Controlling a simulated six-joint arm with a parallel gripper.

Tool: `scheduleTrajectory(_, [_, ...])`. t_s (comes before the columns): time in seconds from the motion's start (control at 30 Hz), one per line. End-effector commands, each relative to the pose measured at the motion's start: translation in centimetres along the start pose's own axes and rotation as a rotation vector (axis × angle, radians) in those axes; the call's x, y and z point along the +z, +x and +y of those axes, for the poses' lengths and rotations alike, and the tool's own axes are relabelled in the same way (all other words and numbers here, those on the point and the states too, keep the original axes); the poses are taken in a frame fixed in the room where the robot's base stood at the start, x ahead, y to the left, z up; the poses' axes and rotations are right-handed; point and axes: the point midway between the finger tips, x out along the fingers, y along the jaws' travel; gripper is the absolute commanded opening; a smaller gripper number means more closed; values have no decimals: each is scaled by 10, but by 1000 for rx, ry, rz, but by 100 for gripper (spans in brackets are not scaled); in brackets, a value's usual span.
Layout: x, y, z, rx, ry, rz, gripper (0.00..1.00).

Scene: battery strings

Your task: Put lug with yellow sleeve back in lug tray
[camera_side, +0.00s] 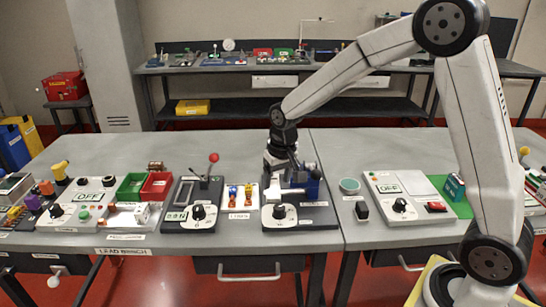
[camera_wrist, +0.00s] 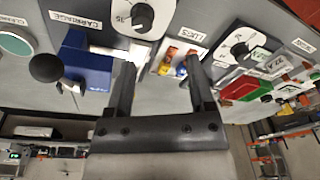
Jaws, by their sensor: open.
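The lug tray (camera_side: 240,212) is a small white tray at the bench's middle, holding small yellow, orange and blue pieces. It also shows in the wrist view (camera_wrist: 158,71), between my fingers in the picture. A yellow piece (camera_wrist: 166,69) lies there beside blue and orange ones; I cannot tell whether it is the lug with the yellow sleeve. My gripper (camera_wrist: 160,62) is open, with no piece visibly held. In the side view it is low over the carriage station, right of the tray, and its fingertips are hard to make out.
The blue carriage block (camera_wrist: 84,64) with a black ball knob (camera_wrist: 46,67) stands close left of my fingers in the wrist view. A red-knobbed lever (camera_side: 213,158) rises left of the tray. Red (camera_side: 157,186) and green bins stand further left. Bench behind is clear.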

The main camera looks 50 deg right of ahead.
Motion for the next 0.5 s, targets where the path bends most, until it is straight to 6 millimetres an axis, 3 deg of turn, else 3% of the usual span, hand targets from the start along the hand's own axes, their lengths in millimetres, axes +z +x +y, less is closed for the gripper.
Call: scheduleTrajectory(0.5, [135,-2,23,-18,-245,71,69])
